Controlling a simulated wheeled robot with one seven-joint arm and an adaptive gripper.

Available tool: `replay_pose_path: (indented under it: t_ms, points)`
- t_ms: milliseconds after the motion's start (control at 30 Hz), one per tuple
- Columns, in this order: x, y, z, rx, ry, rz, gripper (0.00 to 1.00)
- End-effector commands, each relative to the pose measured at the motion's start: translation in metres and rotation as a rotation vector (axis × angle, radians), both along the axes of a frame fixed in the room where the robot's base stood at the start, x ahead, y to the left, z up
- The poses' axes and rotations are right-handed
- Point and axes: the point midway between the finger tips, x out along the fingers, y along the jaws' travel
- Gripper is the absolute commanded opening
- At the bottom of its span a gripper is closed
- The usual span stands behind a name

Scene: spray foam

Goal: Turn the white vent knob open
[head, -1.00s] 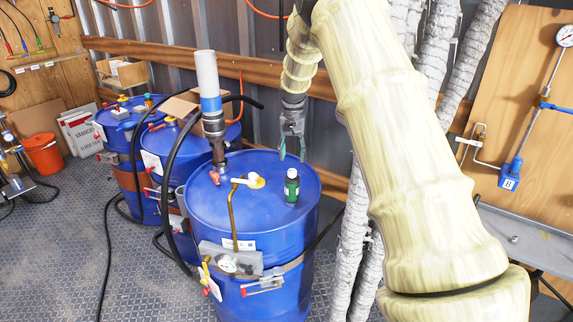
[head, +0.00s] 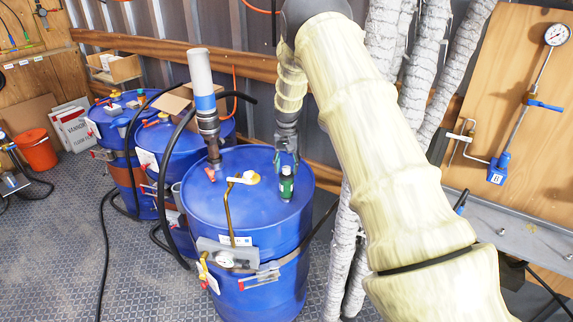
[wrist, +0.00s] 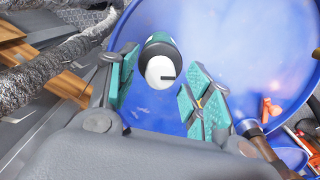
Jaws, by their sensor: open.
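A tall grey-white tube (head: 201,75) on a metal fitting rises left of the knob, with a red-handled valve at its foot. A black hose (head: 170,170) curves beside the drum. More blue drums stand behind left. White-wrapped pipes (head: 425,70) rise behind my arm.

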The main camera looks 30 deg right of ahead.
Motion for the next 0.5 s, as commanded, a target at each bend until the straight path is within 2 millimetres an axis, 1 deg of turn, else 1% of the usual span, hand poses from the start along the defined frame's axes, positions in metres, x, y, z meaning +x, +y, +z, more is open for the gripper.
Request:
replay_pose_path:
  t_ms: [133,400,467,500]
  points:
    - [-0.0004,-0.0001,-0.0054,0.001,0.001,0.0,0.51]
    - [-0.0001,0.0001,-0.0065,0.0,0.0,0.0,0.51]
    - [-0.0001,0.0001,-0.0064,0.0,0.0,0.0,0.42]
    - [-0.0001,0.0001,-0.0064,0.0,0.0,0.0,0.34]
